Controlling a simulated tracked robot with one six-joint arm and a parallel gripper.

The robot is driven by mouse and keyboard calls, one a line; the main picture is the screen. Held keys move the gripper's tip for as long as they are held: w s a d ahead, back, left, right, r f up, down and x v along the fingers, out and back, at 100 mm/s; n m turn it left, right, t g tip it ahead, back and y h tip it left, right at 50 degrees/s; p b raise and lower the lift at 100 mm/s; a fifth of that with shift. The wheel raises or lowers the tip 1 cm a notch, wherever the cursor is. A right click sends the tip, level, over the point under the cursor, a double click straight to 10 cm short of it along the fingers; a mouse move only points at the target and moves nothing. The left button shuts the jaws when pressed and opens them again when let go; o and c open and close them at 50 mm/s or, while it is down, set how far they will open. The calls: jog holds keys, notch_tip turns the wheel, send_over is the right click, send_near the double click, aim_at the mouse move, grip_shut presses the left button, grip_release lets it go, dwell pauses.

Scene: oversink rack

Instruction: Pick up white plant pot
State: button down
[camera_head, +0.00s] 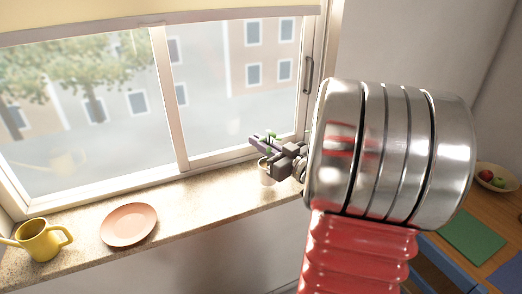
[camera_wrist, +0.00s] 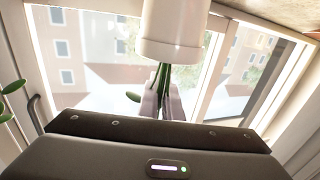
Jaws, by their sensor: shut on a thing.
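The white plant pot (camera_head: 266,176) is at the right end of the windowsill, partly hidden by my gripper (camera_head: 270,150). A bit of its green plant (camera_head: 270,135) shows above the fingers. In the wrist view the pot (camera_wrist: 175,28) appears upside down at the top, with green stems at its rim. My gripper (camera_wrist: 165,98) is shut on the potted plant, its fingers at the stems by the rim. I cannot tell whether the pot touches the sill.
The windowsill (camera_head: 205,200) also holds an orange plate (camera_head: 128,224) and a yellow watering can (camera_head: 40,240) to the left. The window frame (camera_head: 168,95) is close behind. At right, a wooden counter has a fruit bowl (camera_head: 484,182) and a green mat (camera_head: 470,236).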

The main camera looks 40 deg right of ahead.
notch_tip(320, 180, up, 8)
dwell(0.4)
jog(key=shift+a+f, duration=0.1)
jog(key=shift+f, duration=0.05)
dwell(0.3)
